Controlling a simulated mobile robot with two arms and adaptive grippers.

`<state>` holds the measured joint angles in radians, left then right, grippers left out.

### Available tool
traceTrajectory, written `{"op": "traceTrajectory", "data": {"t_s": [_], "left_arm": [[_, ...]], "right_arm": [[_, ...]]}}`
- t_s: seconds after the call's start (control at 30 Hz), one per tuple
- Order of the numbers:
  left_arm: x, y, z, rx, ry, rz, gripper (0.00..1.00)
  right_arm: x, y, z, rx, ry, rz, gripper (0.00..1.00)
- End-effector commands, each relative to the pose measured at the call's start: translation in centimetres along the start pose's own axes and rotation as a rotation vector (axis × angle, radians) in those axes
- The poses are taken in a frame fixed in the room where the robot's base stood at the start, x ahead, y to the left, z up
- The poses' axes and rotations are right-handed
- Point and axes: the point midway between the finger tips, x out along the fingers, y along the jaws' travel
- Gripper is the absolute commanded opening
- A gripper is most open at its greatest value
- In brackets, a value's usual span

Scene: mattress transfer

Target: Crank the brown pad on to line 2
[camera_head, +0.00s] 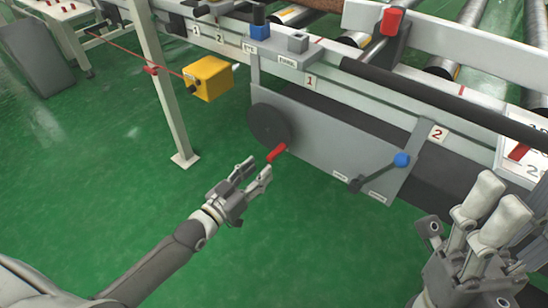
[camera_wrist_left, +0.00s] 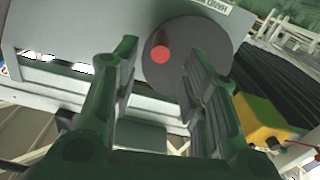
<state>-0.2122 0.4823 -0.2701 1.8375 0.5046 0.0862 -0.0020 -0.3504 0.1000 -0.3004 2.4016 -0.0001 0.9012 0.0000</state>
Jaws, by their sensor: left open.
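Part of the brown pad (camera_head: 322,4) shows at the top edge of the head view, on the roller line. A dark round crank wheel (camera_head: 268,122) with a red handle (camera_head: 277,152) is on the grey panel below; the wheel (camera_wrist_left: 215,45) and handle (camera_wrist_left: 160,50) also show in the left wrist view. My left gripper (camera_head: 256,171) is open and empty, its fingertips close to the red handle; in the wrist view the handle appears between the fingers. My right gripper (camera_head: 490,208) is at the lower right, away from the crank; its opening is unclear.
A "2" plate (camera_head: 438,133) is on the frame. A yellow box (camera_head: 208,77) hangs by a white post (camera_head: 166,80) at the left.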

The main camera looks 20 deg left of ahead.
Motion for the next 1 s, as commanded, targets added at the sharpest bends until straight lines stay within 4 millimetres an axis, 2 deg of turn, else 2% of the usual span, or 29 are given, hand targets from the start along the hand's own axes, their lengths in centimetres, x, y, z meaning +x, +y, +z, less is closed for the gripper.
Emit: {"op": "traceTrajectory", "data": {"t_s": [0.2, 0.37, 0.5, 0.93, 1.0], "left_arm": [[3.8, -0.1, 0.2, -0.001, 0.004, -0.002, 0.41], [6.0, -0.1, 0.3, -0.001, 0.002, -0.001, 0.41], [7.3, -0.1, 0.2, -0.001, 0.001, -0.001, 0.41], [8.0, -0.1, 0.1, 0.0, -0.002, -0.001, 0.41], [8.0, -0.1, 0.1, 0.0, -0.001, -0.001, 0.32]], "right_arm": [[-1.5, 0.0, 0.4, -0.001, 0.001, -0.002, 0.51], [-1.9, 0.0, 0.6, -0.002, 0.009, -0.006, 0.51], [-1.4, 0.0, 0.7, -0.004, 0.025, -0.014, 0.51], [-0.8, 0.0, 0.6, -0.005, 0.043, -0.02, 0.51], [-0.8, 0.0, 0.6, -0.005, 0.042, -0.019, 0.51]]}}
